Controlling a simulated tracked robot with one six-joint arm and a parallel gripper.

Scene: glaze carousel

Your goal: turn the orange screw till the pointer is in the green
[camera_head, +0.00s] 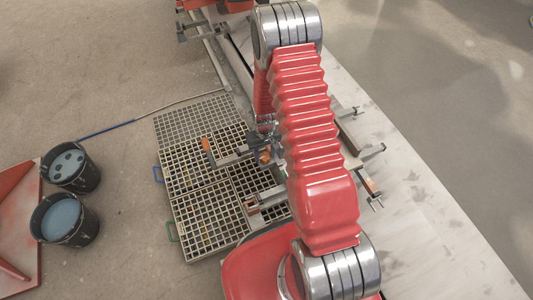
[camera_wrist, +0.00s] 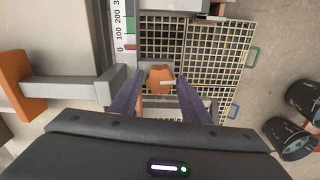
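The orange screw (camera_wrist: 160,80) has a rounded head with a pale slot or bar across it. In the wrist view it sits between the tips of my gripper (camera_wrist: 160,86). The two dark purple fingers are open, one on each side, with a gap to the screw. I cannot tell how far the tips are above it. A scale (camera_wrist: 122,30) with numbers from 0 up to 300 stands upper left, with a green band (camera_wrist: 130,25) and a red band (camera_wrist: 130,46). I cannot make out the pointer. In the head view my arm partly hides this spot.
Floor grating (camera_head: 205,200) lies below. Two black buckets (camera_head: 75,235) stand at the left near a red panel (camera_head: 20,230). An orange-ended grey bar (camera_wrist: 70,88) sticks out left of the screw. Another orange handle (camera_head: 206,145) shows in the head view.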

